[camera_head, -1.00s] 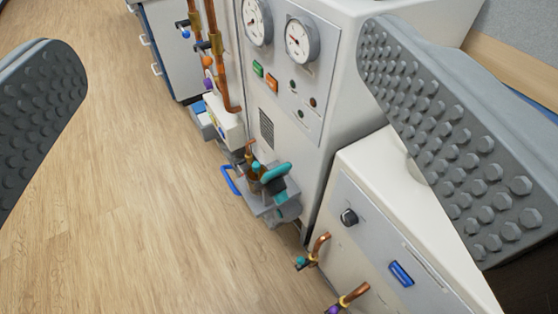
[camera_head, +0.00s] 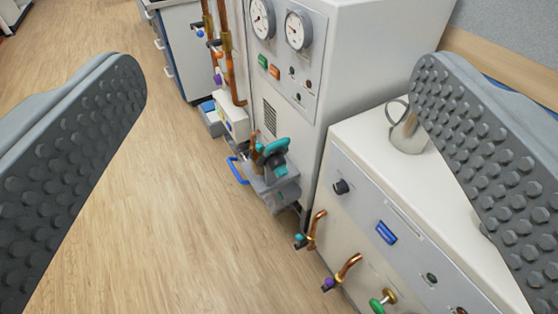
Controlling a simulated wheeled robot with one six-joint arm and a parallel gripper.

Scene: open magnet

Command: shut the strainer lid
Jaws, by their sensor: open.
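What looks like the strainer is a small grey fitting (camera_head: 277,189) with teal parts, low at the front of the tall white cabinet, near the picture's middle. A teal piece (camera_head: 272,150), which may be its lid, stands raised and tilted at its top. It is too small to tell the hinge or how far it is open. My gripper (camera_head: 280,75) is open and empty. Its two grey studded fingers frame the left and right of the picture, and the fitting shows between them, farther off and untouched.
A blue handle (camera_head: 237,171) sticks out left of the fitting. The tall cabinet (camera_head: 345,75) carries gauges. A lower white cabinet (camera_head: 345,215) at right has copper pipes (camera_head: 316,228) jutting out and a metal jug (camera_head: 407,133) on top. Wooden floor (camera_head: 150,210) at left is clear.

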